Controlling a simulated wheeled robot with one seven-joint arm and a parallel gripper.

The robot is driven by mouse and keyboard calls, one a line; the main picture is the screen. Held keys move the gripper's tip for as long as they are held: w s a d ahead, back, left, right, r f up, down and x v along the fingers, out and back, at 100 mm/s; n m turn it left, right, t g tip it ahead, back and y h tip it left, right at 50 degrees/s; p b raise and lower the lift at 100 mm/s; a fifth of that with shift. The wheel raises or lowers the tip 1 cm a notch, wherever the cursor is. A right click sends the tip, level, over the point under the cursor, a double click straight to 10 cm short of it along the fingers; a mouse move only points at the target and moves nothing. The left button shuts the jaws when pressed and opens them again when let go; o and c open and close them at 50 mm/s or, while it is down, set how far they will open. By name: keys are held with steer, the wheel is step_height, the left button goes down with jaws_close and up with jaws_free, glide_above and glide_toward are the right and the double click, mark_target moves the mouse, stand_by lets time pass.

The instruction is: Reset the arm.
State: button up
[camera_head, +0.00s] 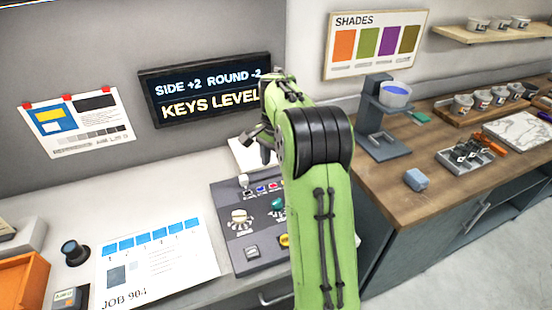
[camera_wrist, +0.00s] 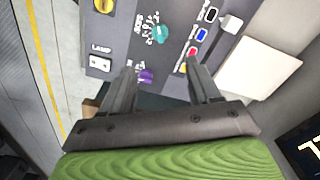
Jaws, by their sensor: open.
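My green arm rises through the middle of the head view and bends at a black joint. My gripper (camera_head: 262,148) shows partly behind that joint, above the back of the grey control panel (camera_head: 225,202). In the wrist view my gripper (camera_wrist: 161,78) has its two dark fingers apart with nothing between them. The panel (camera_wrist: 122,40) lies beyond the fingers, with a teal knob (camera_wrist: 154,32), a purple knob (camera_wrist: 145,76), a yellow knob (camera_wrist: 103,5) and a row of coloured keys including a blue key (camera_wrist: 201,34). My arm hides the panel's right part in the head view.
A wall screen (camera_head: 205,88) reads "SIDE +2 ROUND -2" and "KEYS LEVEL". A job sheet (camera_head: 160,264) lies left of the panel. At right, a wooden counter (camera_head: 395,205) bears a grey stand (camera_head: 376,125), a blue-grey block (camera_head: 417,180) and several cups.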

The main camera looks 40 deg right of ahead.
stand_by(0.5)
steer(key=s+a+r+n+t+h, duration=0.1)
steer(key=s+a+r+n+t, duration=0.2)
steer(key=s+a+r+n, duration=0.65)
steer(key=s+a+f+n+t, duration=0.1)
steer(key=s+a+n, duration=0.1)
steer(key=s+a, duration=0.3)
steer(key=s+a+f+n+t+y, duration=0.1)
steer(key=s+a+f+n, duration=0.1)
steer(key=s+a, duration=0.3)
steer(key=s+n, duration=0.1)
steer(key=s, duration=0.3)
steer(key=shift+s+a+t, duration=0.25)
steer(key=shift+s+t, duration=0.05)
steer(key=shift+s, duration=0.05)
steer(key=shift+s, duration=0.1)
